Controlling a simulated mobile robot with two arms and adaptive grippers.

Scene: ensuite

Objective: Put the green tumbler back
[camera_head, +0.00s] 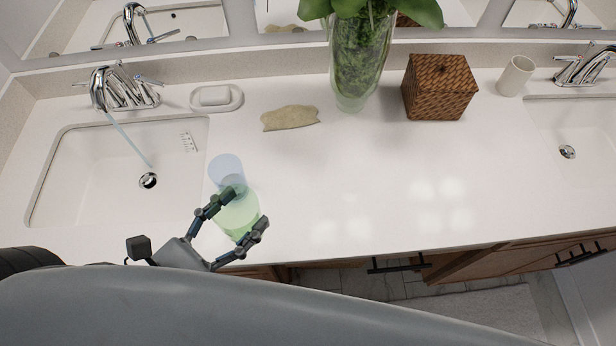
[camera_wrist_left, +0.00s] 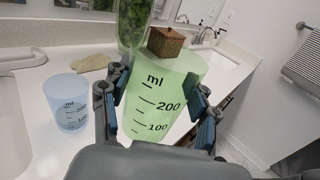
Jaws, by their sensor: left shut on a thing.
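The green tumbler (camera_head: 240,214) is a translucent cup with ml markings. It is between the fingers of my left gripper (camera_head: 240,211), which is shut on it. In the left wrist view the green tumbler (camera_wrist_left: 165,98) fills the middle, with a finger of the left gripper (camera_wrist_left: 156,112) on each side. I cannot tell whether its base touches the counter. A smaller translucent blue tumbler (camera_head: 226,168) stands on the counter just behind it, and it also shows in the left wrist view (camera_wrist_left: 70,101). My right gripper is not in view.
The left sink (camera_head: 80,170) has water running from its faucet (camera_head: 118,90). A soap dish (camera_head: 216,98), a beige sponge-like piece (camera_head: 290,117), a glass vase with a plant (camera_head: 360,65), a woven box (camera_head: 438,87) and a beige cup (camera_head: 515,76) stand along the back. The counter's (camera_head: 370,180) middle is clear.

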